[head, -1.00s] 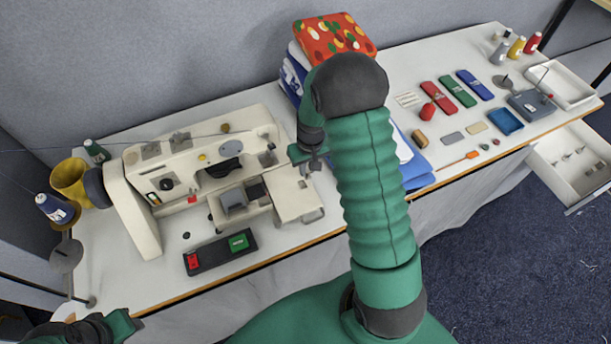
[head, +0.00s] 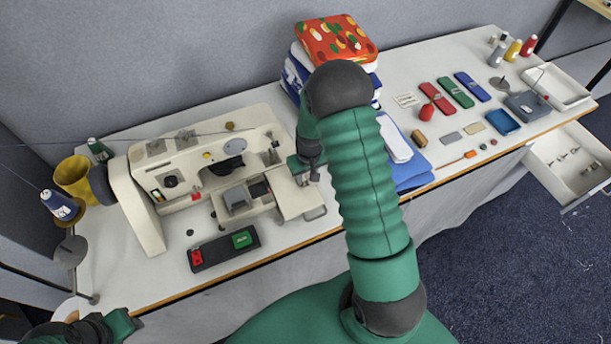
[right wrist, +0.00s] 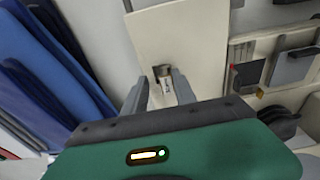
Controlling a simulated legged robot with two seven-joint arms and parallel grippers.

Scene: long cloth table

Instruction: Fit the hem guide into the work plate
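The work plate (head: 294,192) is a cream plate at the right side of the sewing machine; it fills the upper middle of the right wrist view (right wrist: 185,35). My right gripper (head: 304,172) is low over its back edge in the head view. In the right wrist view its two grey fingers (right wrist: 158,78) stand apart over the plate. A small metallic piece, seemingly the hem guide (right wrist: 165,82), shows between them, nearer the right finger, with a gap at the left finger. Whether it is seated cannot be told. My left gripper (head: 125,325) is at the lower left corner, its fingers unclear.
The cream sewing machine (head: 140,205) stands left of the plate, with a black switch box (head: 222,250) in front. Folded blue cloth (head: 408,175) lies right of my right arm. Small cases, trays and an open drawer (head: 570,165) are farther right.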

